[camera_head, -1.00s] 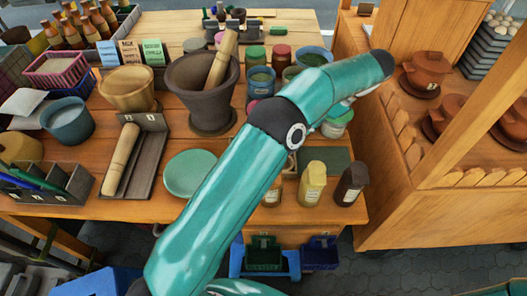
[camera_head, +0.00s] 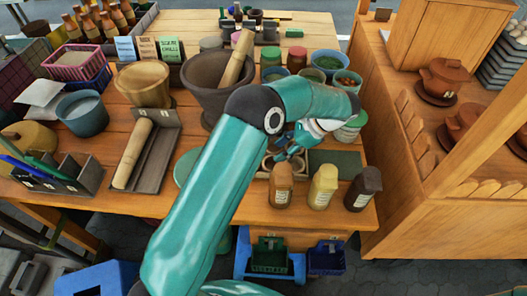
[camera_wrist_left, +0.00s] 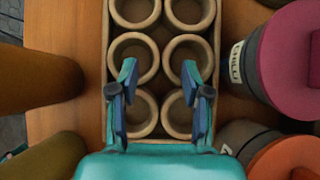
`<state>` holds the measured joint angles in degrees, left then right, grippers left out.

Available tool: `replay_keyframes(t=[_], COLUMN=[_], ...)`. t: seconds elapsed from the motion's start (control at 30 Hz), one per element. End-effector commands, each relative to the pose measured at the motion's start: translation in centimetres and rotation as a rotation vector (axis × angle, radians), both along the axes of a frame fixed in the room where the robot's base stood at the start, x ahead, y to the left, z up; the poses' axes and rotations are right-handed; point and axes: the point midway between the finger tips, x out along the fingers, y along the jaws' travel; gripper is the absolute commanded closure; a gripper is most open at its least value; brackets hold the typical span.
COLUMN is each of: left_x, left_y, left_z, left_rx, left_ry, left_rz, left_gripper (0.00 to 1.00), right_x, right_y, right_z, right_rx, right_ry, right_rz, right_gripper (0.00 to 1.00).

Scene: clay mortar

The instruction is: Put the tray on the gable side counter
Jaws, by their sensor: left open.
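The tray (camera_wrist_left: 106,40) is a narrow wooden one holding several round, pale cups in two rows. It fills the middle of the left wrist view, and a small part of it shows in the head view (camera_head: 264,172), mostly hidden by my arm and gripper. My left gripper (camera_wrist_left: 160,72) is open, its two fingers spread above the tray's cups; I cannot tell whether they touch. In the head view the left gripper (camera_head: 287,152) points down at the tray. A wooden counter (camera_head: 430,212) with brown lidded pots stands at the right; I cannot tell if it is the gable side counter.
A brown bottle (camera_head: 281,186), a yellow bottle (camera_head: 323,187) and a dark bottle (camera_head: 362,189) stand in front of the tray. A pink-lidded jar (camera_wrist_left: 292,55) and an orange-lidded jar (camera_wrist_left: 285,158) are close on its other side. A mortar (camera_head: 210,75) stands behind my arm.

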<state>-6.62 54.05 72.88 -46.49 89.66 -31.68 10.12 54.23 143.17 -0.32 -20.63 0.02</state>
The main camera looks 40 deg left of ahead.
Motion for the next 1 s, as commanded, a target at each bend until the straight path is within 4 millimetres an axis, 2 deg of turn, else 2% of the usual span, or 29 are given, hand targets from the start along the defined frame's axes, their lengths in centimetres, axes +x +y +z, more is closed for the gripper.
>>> replay_keyframes(t=[0.2,0.47,0.77,1.0], left_x=[-0.9,-1.0,-1.1,-1.1], left_y=[1.5,1.7,1.7,1.7], left_z=[-2.1,-2.4,-2.4,-2.4], left_rx=[0.0,0.0,-0.001,-0.002], left_ry=[0.003,0.001,0.002,0.003], left_rz=[0.002,0.002,0.004,0.004], left_gripper=[0.52,0.52,1.0,1.0], right_x=[0.0,0.0,0.0,0.0], right_y=[0.0,0.0,0.0,0.0], right_z=[0.5,0.5,0.4,0.4], right_rx=[0.0,0.0,0.0,0.0], right_ry=[0.0,0.0,0.0,0.0], right_rz=[0.0,0.0,0.0,0.0], right_gripper=[0.57,0.57,0.57,0.57])
